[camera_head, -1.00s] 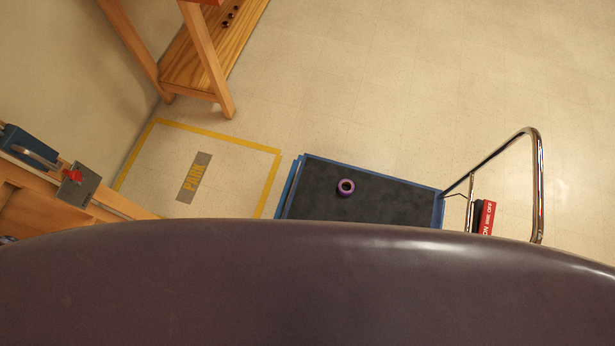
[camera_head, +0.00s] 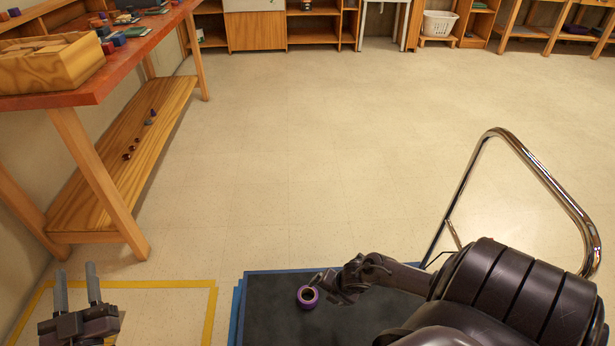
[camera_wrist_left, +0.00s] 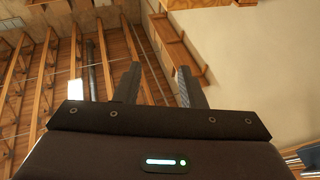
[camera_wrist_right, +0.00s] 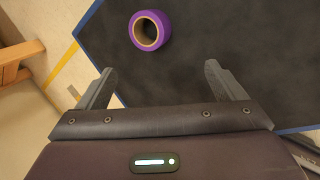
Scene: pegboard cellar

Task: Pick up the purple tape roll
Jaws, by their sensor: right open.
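The purple tape roll (camera_head: 308,296) lies flat on the dark deck of the blue-edged platform cart (camera_head: 262,310). In the right wrist view the tape roll (camera_wrist_right: 150,31) is ahead of the fingers, apart from them and near the top of the picture. My right gripper (camera_head: 322,284) is over the cart beside the roll; in the right wrist view (camera_wrist_right: 158,82) it is open with nothing between its fingers. My left gripper (camera_head: 77,272) is at the lower left above the floor marking, fingers pointing up. In the left wrist view (camera_wrist_left: 158,78) its fingers are apart and empty.
The cart's chrome handle (camera_head: 545,175) rises at the right, near my right arm. A wooden workbench (camera_head: 120,75) with a lower shelf (camera_head: 120,165) stands at the left. Yellow tape (camera_head: 170,284) marks the floor left of the cart. The middle floor is clear.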

